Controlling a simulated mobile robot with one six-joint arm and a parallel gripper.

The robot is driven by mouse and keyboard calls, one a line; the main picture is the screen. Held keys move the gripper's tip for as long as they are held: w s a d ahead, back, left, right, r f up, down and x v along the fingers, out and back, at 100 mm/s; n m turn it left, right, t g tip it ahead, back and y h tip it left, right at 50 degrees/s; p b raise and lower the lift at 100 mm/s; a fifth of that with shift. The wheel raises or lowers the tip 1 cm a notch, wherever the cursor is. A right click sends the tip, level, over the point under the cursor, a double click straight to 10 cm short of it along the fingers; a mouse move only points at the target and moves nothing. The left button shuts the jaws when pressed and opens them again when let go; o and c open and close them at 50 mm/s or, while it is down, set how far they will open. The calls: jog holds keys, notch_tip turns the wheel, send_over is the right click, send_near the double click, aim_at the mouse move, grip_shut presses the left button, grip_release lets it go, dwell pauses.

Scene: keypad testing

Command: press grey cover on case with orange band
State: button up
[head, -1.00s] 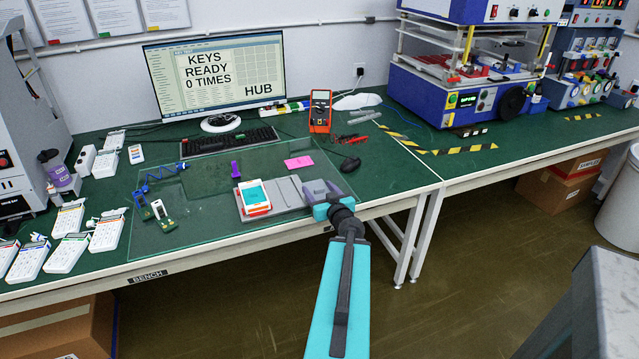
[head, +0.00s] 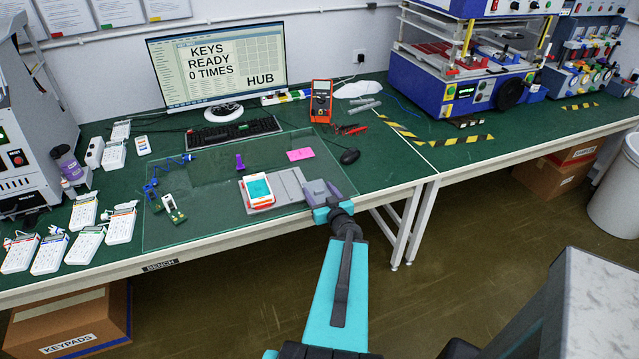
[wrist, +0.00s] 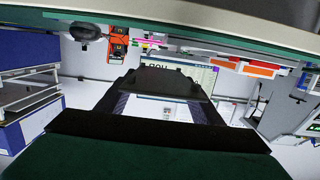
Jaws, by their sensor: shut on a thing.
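My gripper (head: 323,193) is at the bench's front edge, just right of the fixture and apart from the case. In the wrist view, my gripper (wrist: 168,100) is shut on a dark grey flat piece (wrist: 172,82), which looks like the grey cover. The case cannot be made out in the wrist view. In the head view my gripper largely hides the held piece.
A purple piece (head: 240,162), a pink note (head: 300,154) and a mouse (head: 349,156) lie behind the fixture. Green and blue parts (head: 173,208) lie left of the case. Several white keypads (head: 84,250) are at far left. The monitor (head: 217,68) reads "KEYS READY 0 TIMES".

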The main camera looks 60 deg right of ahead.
jog(key=shift+s+a+r+p, duration=0.15)
jog(key=shift+s+a+p, duration=0.25)
jog(key=shift+a+p, duration=0.55)
jog(key=shift+d+p, duration=0.1)
jog(key=shift+p, duration=0.2)
jog(key=w+a+r+n+t+y+b, duration=0.1)
jog(key=w+a+r+n+y, duration=0.25)
jog(key=w+a, duration=0.4)
jog(key=w+a+r+n+t+y, duration=0.1)
jog(key=w+a+r+n+y, duration=0.2)
jog(key=w+a+y, duration=0.35)
jog(key=w+a+r+n+t+y+b, duration=0.1)
jog(key=w+a+r+n+y, duration=0.15)
jog(key=w+a, duration=0.65)
jog(key=a+r+n+g+y, duration=0.1)
jog(key=a+n+g+y, duration=0.1)
jog(key=a, duration=0.9)
jog(key=w+a+r+n+g+y+b, duration=0.1)
jog(key=a+n+y, duration=0.3)
jog(key=a, duration=0.6)
jog(key=w+a+r+n+g+y+b, duration=0.1)
jog(key=a+r+n+g+y, duration=0.2)
jog(key=a, duration=0.8)
jog(key=shift+w+a+g+y, duration=0.3)
jog(key=shift+g+y, duration=0.2)
jog(key=shift+y, duration=0.15)
